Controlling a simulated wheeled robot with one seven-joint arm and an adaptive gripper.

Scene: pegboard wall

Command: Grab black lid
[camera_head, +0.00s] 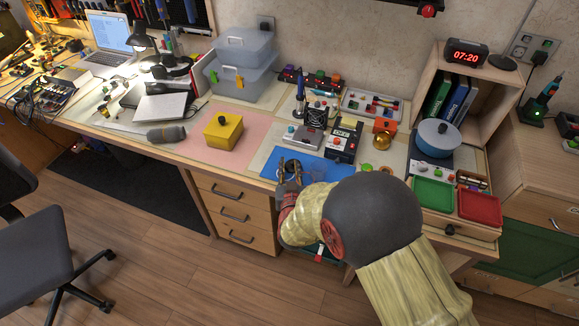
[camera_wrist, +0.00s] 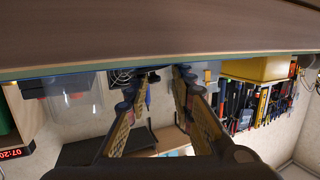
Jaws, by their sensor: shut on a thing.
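My gripper (camera_head: 289,181) is low over the blue mat (camera_head: 322,167) at the front edge of the workbench. Its fingers are closed around a small dark round thing (camera_head: 293,166), which looks like the black lid. The fingers cover part of it, so its full shape is hidden. In the wrist view, which is upside down, my gripper (camera_wrist: 157,80) has its two fingertips a little apart at the bench edge, with a dark strip between them.
Behind the mat stand a grey device (camera_head: 304,137) and a black device (camera_head: 344,140). A yellow box (camera_head: 223,131) sits on a pink mat to the left. A blue pot (camera_head: 437,138), a green tray (camera_head: 432,194) and a red tray (camera_head: 479,207) are to the right. Drawers (camera_head: 235,213) lie below the bench top.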

